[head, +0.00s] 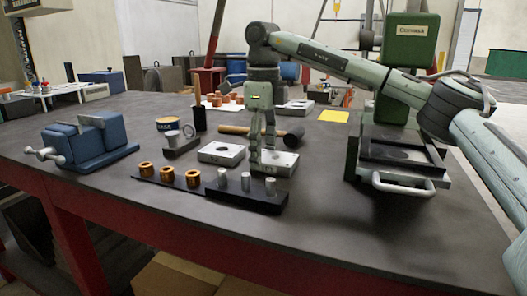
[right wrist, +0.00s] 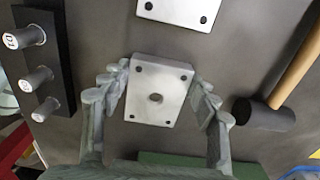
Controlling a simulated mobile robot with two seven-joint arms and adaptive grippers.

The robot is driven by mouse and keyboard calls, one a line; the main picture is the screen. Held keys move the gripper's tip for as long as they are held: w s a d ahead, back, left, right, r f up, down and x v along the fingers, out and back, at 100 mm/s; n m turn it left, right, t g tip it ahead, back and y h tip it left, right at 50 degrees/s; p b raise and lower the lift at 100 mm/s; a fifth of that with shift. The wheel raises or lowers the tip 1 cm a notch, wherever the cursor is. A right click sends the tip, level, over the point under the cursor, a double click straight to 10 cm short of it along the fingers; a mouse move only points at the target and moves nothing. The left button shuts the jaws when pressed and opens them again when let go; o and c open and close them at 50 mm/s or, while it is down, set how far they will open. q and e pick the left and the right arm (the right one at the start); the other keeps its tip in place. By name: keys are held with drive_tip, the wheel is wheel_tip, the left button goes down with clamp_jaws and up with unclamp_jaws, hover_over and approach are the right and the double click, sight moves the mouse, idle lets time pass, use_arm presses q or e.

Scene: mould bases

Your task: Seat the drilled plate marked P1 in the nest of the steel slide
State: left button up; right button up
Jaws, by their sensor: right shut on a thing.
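A light metal drilled plate (head: 284,161) with a hole in its middle sits at the table's centre; I cannot read a mark on it. My right gripper (head: 262,160) points down and is shut on this plate, which also shows between the fingers in the right wrist view (right wrist: 158,115). I cannot tell whether the plate is clear of the table. A second drilled plate (head: 221,152) lies just to its left. The steel slide (head: 403,183), with a front handle and a dark recess, sits at the foot of the green press. My left gripper is out of view.
A black block (head: 262,203) with upright pins and several copper bushings (head: 168,174) stand in front. A hammer (head: 292,135) lies behind the plates. A blue vise (head: 85,142) is at left. The green press (head: 408,40) rises at right. The table between plate and slide looks clear.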

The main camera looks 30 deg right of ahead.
drive_tip(key=shift+c, duration=1.2)
drive_tip(key=shift+r, duration=0.1)
drive_tip(key=shift+c, duration=0.4)
drive_tip(key=shift+r, duration=0.1)
drive_tip(key=shift+r+p, duration=0.85)
drive_tip(key=shift+p, duration=0.1)
drive_tip(key=shift+a, duration=0.1)
